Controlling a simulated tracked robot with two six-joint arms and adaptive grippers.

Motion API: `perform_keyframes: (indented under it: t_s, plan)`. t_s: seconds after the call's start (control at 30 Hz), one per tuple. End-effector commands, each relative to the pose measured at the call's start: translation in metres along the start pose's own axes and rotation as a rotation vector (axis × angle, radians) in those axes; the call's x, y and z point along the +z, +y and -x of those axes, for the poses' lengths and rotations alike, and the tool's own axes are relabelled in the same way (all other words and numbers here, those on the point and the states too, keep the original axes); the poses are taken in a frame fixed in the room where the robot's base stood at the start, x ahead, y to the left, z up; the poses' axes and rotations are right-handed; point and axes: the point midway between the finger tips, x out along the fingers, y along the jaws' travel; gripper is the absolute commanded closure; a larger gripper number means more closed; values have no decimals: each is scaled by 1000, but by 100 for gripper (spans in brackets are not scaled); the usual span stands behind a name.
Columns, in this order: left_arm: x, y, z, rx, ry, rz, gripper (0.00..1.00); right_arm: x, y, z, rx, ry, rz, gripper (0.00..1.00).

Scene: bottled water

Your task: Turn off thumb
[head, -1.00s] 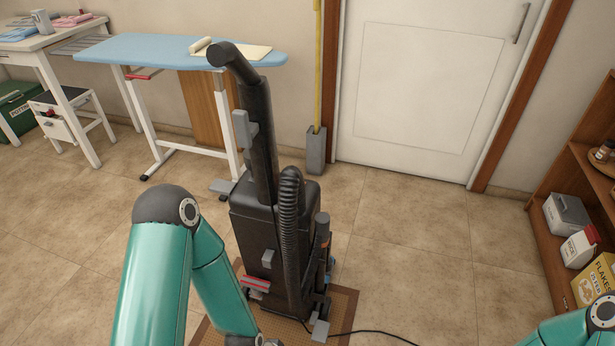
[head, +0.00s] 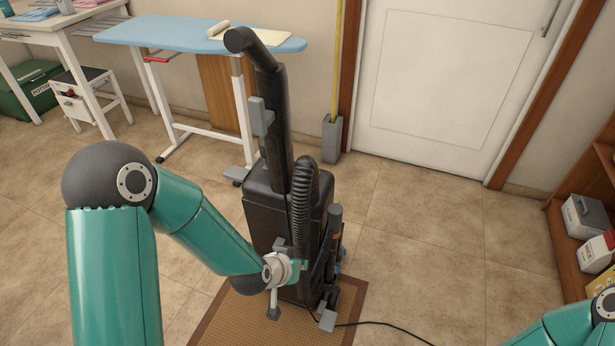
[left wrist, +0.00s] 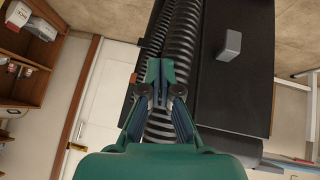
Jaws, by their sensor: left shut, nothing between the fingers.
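A black upright vacuum cleaner (head: 262,215) with a ribbed hose (head: 302,205) stands on a brown mat. A grey block (head: 258,117) sits on its handle tube. Another grey block (left wrist: 229,45) sits on the black body in the left wrist view. No part marked as a thumb can be told. My left gripper (head: 300,265) is at the lower front of the vacuum, partly hidden by its own wrist. In the left wrist view my left gripper (left wrist: 160,66) is shut and empty, in front of the ribbed hose; contact cannot be told. My right gripper is out of view.
The brown mat (head: 225,322) lies under the vacuum, and a black cord (head: 385,325) runs right from it. A blue ironing board (head: 190,38) stands behind left, a white door (head: 445,75) behind, a wooden shelf (head: 563,240) at right. The floor between is clear.

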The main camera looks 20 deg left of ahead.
Motion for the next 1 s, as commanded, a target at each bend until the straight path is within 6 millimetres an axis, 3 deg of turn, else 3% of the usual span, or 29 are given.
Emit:
perform_keyframes:
  t_s: [0.03, 0.1, 0.2, 0.3, 0.43, 0.73, 1.0]
  plan:
    - [-45, 1, 18, -18, 119, -38, 100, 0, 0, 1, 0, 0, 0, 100]
    - [-95, 1, 44, -48, 258, -83, 100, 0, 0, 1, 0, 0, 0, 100]
    - [-147, 2, 80, -87, 411, -129, 100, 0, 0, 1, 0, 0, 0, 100]
    - [-176, 2, 106, -115, 504, -152, 100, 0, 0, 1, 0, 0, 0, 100]
    - [-188, 3, 118, -128, 544, -163, 100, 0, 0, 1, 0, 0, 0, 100]
    - [-188, 3, 117, -128, 542, -163, 100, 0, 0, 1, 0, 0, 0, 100]
    - [-198, 1, 98, -127, 540, -163, 100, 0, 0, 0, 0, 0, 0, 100]
